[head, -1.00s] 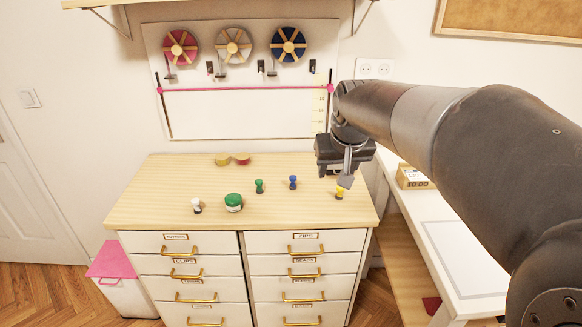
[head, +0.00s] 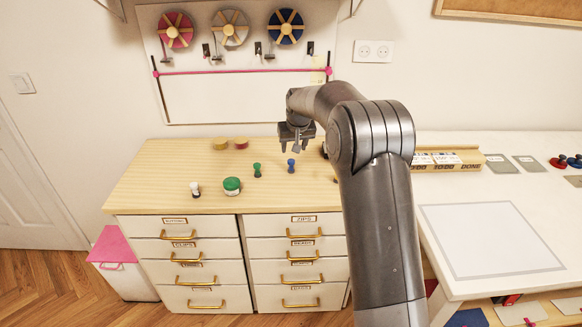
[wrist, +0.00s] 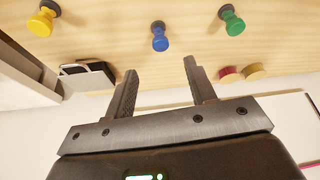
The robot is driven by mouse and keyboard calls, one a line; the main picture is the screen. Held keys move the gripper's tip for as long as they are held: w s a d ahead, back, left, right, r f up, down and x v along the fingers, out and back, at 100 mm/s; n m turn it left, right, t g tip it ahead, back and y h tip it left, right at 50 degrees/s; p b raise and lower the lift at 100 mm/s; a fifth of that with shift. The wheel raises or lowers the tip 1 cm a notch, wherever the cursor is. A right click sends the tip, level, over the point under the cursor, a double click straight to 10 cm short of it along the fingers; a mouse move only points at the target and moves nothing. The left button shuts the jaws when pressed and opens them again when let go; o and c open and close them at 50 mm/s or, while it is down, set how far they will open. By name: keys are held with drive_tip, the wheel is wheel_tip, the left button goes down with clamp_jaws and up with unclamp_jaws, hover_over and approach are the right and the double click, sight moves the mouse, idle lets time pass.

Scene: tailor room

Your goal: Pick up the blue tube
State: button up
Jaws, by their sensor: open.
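The blue tube (head: 291,165) is a small peg-shaped piece standing upright on the wooden top of the drawer cabinet, toward its right side. In the wrist view the blue tube (wrist: 160,38) lies beyond and between the two fingers, apart from them. My gripper (head: 297,147) is open and empty, just above the blue tube in the head view. Its fingers also show in the wrist view (wrist: 165,90).
A green tube (head: 257,170) stands left of the blue one, with a green round tin (head: 232,186) and a white tube (head: 195,189) farther left. A yellow tube (wrist: 42,22) shows in the wrist view. Two round pieces (head: 230,144) lie at the back.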

sight(291, 161)
drive_tip(key=x, duration=1.1)
drive_tip(key=shift+s+a+f, duration=0.1)
drive_tip(key=c, duration=1.1)
